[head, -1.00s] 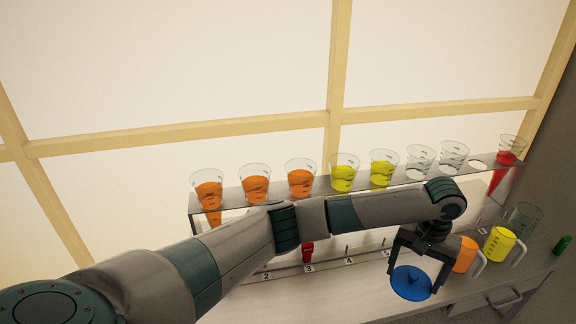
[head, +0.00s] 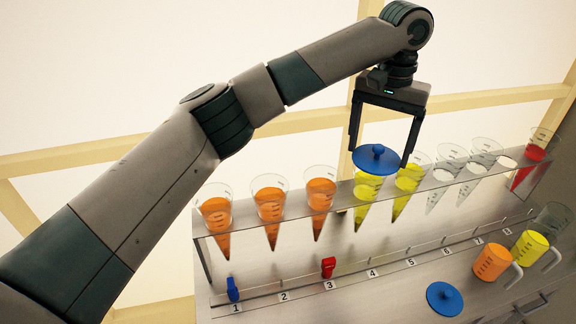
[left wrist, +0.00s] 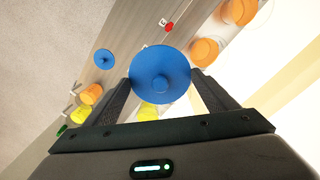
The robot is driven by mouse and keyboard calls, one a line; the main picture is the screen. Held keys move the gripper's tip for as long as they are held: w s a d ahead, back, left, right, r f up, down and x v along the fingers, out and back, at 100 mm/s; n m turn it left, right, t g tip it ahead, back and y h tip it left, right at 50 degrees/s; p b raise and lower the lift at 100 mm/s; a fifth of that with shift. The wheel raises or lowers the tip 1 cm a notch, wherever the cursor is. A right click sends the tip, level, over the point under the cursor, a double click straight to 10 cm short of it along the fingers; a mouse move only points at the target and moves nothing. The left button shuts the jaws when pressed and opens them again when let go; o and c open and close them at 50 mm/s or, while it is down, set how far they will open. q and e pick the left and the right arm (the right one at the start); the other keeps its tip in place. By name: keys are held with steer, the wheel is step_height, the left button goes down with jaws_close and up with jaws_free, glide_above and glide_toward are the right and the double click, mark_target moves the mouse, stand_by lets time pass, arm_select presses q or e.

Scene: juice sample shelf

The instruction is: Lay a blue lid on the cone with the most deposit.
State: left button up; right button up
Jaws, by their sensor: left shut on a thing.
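My left gripper (head: 379,158) points down and is shut on a blue lid (head: 377,154) with a knob on top. The lid is held at the fourth cone (head: 366,189), which holds yellow juice; whether it touches the rim cannot be told. In the left wrist view the lid (left wrist: 160,76) sits between the fingers. The rack holds three orange cones (head: 270,204) at left, another yellow cone (head: 407,179), clear cones (head: 443,176) and a red cone (head: 535,151) at far right. Deposit heights are too small to compare. A second blue lid (head: 444,298) lies on the bench. My right gripper is not in view.
Below the rack are numbered places, with a blue valve (head: 233,290) at 1 and a red valve (head: 328,267) at 3. An orange jug (head: 492,262), a yellow jug (head: 530,247) and a clear vessel (head: 553,216) stand at right. One rack hole (head: 507,162) looks empty.

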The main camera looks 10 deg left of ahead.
arm_select(q)
steer(key=shift+a+r, duration=0.2)
steer(key=shift+r, duration=0.15)
steer(key=shift+d, duration=0.1)
steer(key=w+a+f+p, duration=0.1)
steer(key=a+f, duration=0.1)
steer(key=a, duration=0.1)
steer(key=w+a+f+p, duration=0.2)
steer(key=a, duration=0.2)
steer(key=w+a+f+p, duration=0.1)
steer(key=a+f, duration=0.1)
steer(key=a, duration=0.1)
steer(key=shift+w+a+f, duration=0.3)
steer(key=shift+w+f, duration=0.05)
steer(key=shift+a+f, duration=0.1)
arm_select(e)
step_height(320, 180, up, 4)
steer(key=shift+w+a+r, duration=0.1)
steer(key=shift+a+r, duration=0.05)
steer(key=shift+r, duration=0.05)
